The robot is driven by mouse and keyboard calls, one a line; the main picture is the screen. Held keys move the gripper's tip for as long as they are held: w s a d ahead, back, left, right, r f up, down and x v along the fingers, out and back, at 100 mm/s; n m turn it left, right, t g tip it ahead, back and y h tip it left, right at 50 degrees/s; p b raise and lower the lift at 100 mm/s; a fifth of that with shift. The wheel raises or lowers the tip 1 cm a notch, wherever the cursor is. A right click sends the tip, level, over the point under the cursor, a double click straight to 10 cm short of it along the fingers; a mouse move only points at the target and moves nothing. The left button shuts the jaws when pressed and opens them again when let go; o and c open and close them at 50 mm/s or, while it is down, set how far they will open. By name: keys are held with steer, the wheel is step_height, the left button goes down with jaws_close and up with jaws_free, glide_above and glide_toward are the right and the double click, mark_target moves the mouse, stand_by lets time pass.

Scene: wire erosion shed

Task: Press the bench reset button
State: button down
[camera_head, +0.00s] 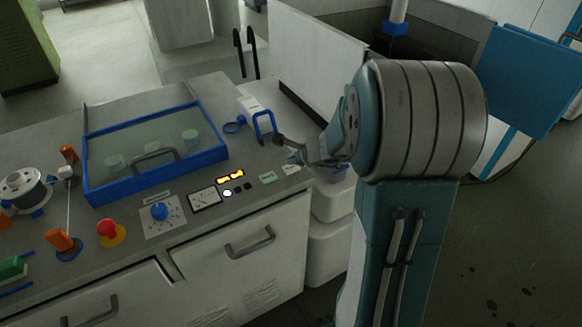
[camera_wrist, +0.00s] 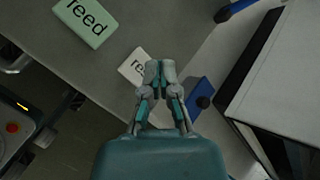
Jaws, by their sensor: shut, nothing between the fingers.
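The reset button is a pale, flat key lettered "re…" (camera_wrist: 132,68) in the wrist view; my gripper hides the rest of the word. In the head view it is the small white key (camera_head: 291,169) at the bench's right end. A pale green key lettered "feed" (camera_wrist: 86,20) lies to its left, also seen in the head view (camera_head: 267,177). My gripper (camera_wrist: 160,66) is shut and empty, its tips overlapping the white key's right edge in the wrist view. In the head view my gripper (camera_head: 291,157) is just above and behind that key. I cannot tell whether they touch.
A blue-framed glass cover (camera_head: 145,196) stands on the bench left of the keys. A red mushroom button (camera_head: 107,228), a blue dial (camera_head: 159,211) and a lit display (camera_head: 230,176) line the bench. A blue hook-shaped handle (camera_head: 264,122) stands close behind my gripper.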

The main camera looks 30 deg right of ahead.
mark_target(292, 168)
steer(key=shift+f, duration=0.3)
steer(key=shift+f, duration=0.35)
stand_by(0.7)
steer(key=shift+r, duration=0.8)
steer(key=shift+r, duration=2.5)
steer(key=shift+a, duration=0.1)
